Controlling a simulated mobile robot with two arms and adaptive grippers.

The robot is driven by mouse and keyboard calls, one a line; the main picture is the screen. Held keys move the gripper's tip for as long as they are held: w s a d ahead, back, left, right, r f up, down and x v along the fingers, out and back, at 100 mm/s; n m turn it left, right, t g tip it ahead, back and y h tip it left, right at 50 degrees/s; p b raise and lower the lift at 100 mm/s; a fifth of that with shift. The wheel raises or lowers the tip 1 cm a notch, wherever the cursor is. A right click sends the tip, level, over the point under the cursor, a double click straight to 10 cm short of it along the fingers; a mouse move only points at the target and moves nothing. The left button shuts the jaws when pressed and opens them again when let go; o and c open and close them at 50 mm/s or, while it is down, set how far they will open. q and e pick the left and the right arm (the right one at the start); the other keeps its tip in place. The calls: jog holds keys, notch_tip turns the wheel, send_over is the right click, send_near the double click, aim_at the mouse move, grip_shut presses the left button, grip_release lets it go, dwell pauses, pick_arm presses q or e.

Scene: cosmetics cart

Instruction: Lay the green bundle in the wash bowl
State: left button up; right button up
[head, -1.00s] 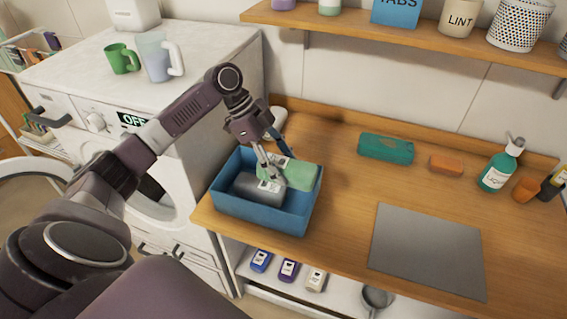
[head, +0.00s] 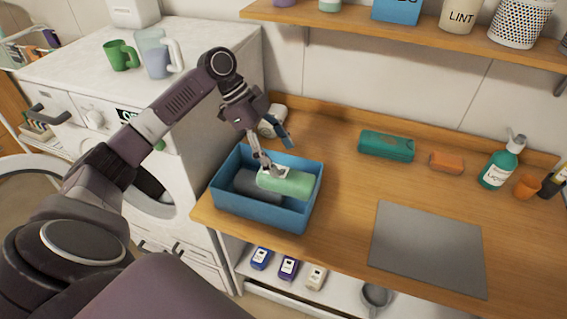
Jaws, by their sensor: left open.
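The light green bundle (head: 288,184) is a rolled cloth with a white patch at its left end. It lies in the blue wash bowl (head: 262,213), near the back right, beside or partly over a dark grey bundle (head: 250,186). My left gripper (head: 275,152) is open just above the green bundle, with one fingertip close to its white patch. I cannot tell whether that fingertip touches it. The bowl's floor is mostly hidden. My right gripper is not in view.
A grey mat (head: 428,248) lies at the right. A white roll-like object (head: 273,119) is behind my gripper. A shelf (head: 420,35) hangs above.

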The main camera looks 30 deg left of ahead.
pick_arm(q)
jog(key=b+v, duration=0.2)
jog(key=v, duration=0.8)
